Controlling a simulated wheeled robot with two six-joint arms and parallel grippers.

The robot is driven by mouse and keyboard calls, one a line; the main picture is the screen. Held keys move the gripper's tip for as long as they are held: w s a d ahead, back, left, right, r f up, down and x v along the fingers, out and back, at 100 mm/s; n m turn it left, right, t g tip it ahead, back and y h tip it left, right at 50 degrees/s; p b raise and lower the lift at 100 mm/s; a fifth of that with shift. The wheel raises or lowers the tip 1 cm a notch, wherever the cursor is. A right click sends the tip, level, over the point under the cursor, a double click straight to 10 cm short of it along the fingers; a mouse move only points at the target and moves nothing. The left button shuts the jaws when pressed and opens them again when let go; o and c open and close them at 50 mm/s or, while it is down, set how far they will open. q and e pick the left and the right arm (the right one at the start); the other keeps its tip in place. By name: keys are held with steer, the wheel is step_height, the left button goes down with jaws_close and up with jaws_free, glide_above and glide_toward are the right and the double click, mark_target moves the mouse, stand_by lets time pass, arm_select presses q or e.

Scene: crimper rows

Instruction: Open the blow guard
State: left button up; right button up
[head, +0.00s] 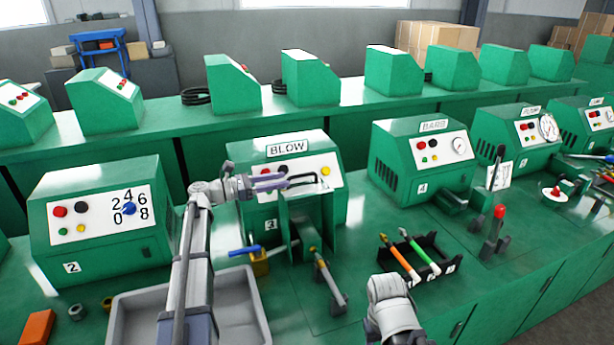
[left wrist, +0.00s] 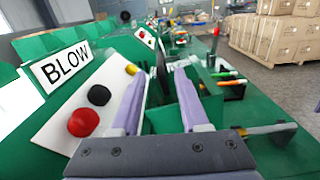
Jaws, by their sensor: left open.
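The BLOW machine (head: 291,172) is a green box with a white sloped panel; its sign (left wrist: 66,64) shows in the left wrist view. The blow guard (head: 318,222) is a green shield at its front, above a metal rod fixture. A black bar handle (head: 303,179) is at the guard's top. My left gripper (head: 284,181), with purple fingers, is open at the handle's left end. In the left wrist view the open fingers (left wrist: 168,75) have the dark handle (left wrist: 161,68) between their tips; contact cannot be told.
A blue-handled brass valve (head: 257,261) stands left of the guard. A grey tray (head: 247,308) lies front left. A black rack (head: 425,262) with orange and green tools is to the right. Machine 2 (head: 105,215) and the BARB machine (head: 424,155) flank the BLOW machine.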

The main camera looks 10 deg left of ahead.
mark_target(292, 177)
arm_select(q)
steer(key=shift+x, duration=3.9)
jaws_close()
steer(key=shift+r, duration=0.1)
